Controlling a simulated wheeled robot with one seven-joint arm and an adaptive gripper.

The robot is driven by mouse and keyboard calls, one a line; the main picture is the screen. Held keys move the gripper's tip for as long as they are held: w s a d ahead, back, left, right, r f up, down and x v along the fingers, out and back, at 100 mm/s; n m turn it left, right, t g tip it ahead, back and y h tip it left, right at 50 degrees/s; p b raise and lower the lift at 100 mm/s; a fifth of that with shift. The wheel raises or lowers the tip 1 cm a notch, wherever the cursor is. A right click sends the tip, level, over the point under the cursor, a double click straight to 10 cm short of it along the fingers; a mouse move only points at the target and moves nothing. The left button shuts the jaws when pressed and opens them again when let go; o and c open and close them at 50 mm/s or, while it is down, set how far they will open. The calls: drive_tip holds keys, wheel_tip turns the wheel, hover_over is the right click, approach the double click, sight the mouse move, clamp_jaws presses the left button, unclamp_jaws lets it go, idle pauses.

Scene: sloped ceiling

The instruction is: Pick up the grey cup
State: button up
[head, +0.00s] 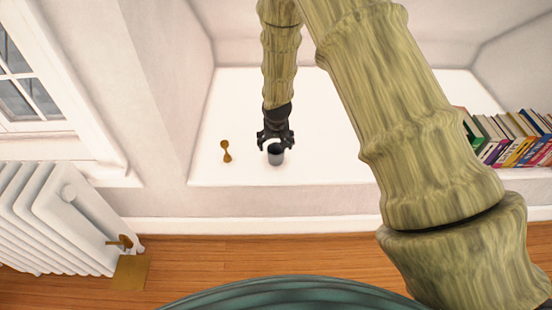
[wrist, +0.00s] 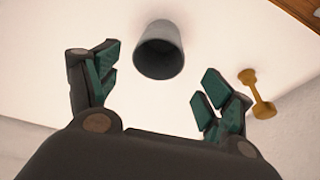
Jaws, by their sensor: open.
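The grey cup (head: 276,155) stands on the white ledge, just below my gripper in the head view. In the wrist view the cup (wrist: 158,50) shows its dark open mouth, beyond and between the fingertips. My gripper (head: 275,139) is open, with its fingers spread to either side of the cup's direction. In the wrist view my gripper (wrist: 158,75) has green finger pads, with nothing held between them.
A small gold hourglass-shaped object (head: 226,151) stands left of the cup; it also shows in the wrist view (wrist: 257,94). A row of books (head: 515,135) stands at the right. A white radiator (head: 55,220) is at the left. The white ledge (head: 335,150) is clear right of the cup.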

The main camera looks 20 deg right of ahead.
sight(276, 154)
drive_tip(key=shift+b+x, duration=0.3)
drive_tip(key=shift+x, duration=4.3)
drive_tip(key=shift+s+d, duration=0.1)
drive_tip(key=shift+s, duration=0.05)
drive_tip(key=c, duration=1.1)
